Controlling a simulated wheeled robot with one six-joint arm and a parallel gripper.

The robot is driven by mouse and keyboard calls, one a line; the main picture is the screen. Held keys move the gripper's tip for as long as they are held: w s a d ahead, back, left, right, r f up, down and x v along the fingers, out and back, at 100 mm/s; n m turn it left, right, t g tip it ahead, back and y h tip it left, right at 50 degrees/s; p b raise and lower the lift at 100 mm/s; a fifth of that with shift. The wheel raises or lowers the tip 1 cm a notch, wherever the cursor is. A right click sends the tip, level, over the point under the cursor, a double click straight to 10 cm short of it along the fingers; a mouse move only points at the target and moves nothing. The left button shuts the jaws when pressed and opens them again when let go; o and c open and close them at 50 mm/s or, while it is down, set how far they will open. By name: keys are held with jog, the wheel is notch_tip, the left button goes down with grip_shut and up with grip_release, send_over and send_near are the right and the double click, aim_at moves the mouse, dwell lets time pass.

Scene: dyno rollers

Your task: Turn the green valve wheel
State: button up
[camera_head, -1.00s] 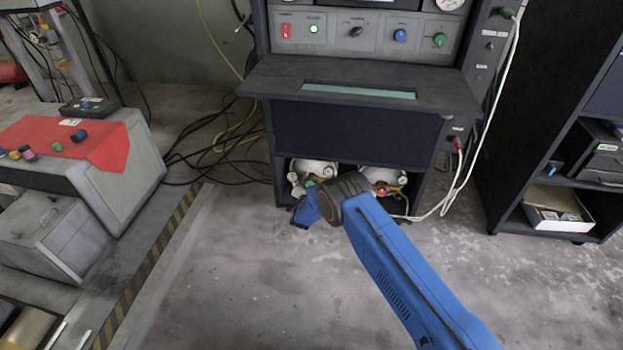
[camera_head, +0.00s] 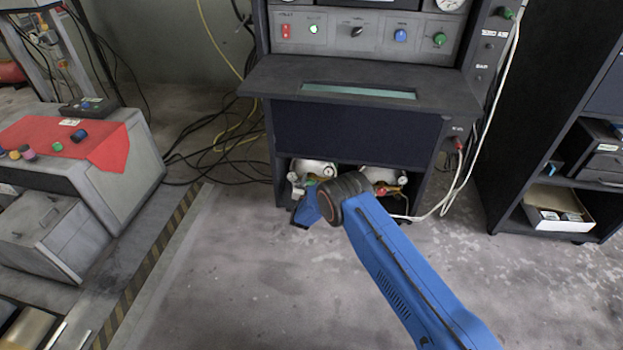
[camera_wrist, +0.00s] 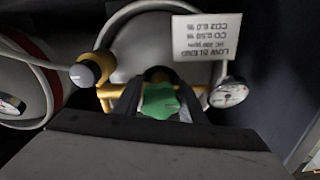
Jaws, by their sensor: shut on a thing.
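The green valve wheel (camera_wrist: 160,101) is at the centre of the wrist view, in front of a pale gas cylinder (camera_wrist: 150,55). My gripper (camera_wrist: 158,90) is shut on the wheel, with one dark finger on each side of it. In the head view my blue arm reaches into the open lower bay of the dark cabinet (camera_head: 370,133). There the gripper and the wheel are hidden behind my arm.
In the wrist view a white label (camera_wrist: 207,42) and a round gauge (camera_wrist: 229,93) stand right of the wheel. A white hose (camera_head: 462,180) hangs at the cabinet's right side.

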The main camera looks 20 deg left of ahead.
jog(key=shift+s+f, duration=0.1)
jog(key=o, duration=1.1)
jog(key=shift+c, duration=0.2)
jog(key=v, duration=1.7)
jog(key=shift+s, duration=0.2)
jog(key=shift+a, duration=0.1)
